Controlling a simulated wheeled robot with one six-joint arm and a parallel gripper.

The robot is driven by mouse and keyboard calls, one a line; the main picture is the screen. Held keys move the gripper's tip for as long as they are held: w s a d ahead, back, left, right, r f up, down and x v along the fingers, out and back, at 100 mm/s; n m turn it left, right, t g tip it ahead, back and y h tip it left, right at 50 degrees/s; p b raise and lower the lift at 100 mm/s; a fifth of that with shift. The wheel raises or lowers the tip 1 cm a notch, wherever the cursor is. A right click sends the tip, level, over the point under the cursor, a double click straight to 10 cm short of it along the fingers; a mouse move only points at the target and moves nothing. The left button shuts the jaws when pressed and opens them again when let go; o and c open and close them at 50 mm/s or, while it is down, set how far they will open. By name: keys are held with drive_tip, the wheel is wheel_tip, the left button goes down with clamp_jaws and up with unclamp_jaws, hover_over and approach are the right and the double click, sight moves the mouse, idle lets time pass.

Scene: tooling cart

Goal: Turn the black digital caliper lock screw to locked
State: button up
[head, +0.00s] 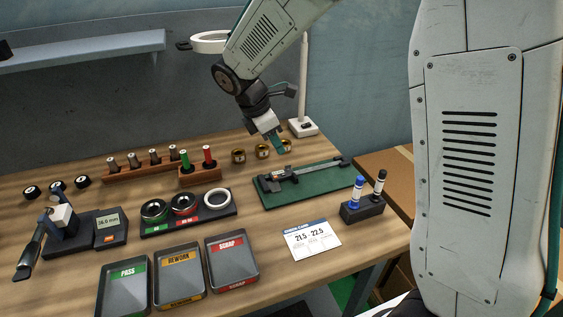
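A dark caliper (292,173) with a long beam lies on a green mat (322,187) at the right of the bench. Its lock screw is too small to make out, and I cannot tell whether it is locked. My gripper (278,143) points down above and behind the caliper, apart from it, near the brass rings. Its teal fingers are seen from the side, so I cannot tell whether they are open or shut. Nothing is visibly held in it.
Brass rings (262,151) stand behind the mat. A pen holder (362,208) with a blue and a black marker and a white card (312,240) lie in front. A lamp base (303,128) stands behind. Trays and a ring-gauge stand (188,222) are left.

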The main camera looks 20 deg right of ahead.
sight(284, 171)
drive_tip(key=x, duration=0.7)
clamp_jaws()
drive_tip(key=shift+a, duration=0.2)
drive_tip(key=shift+d, duration=0.1)
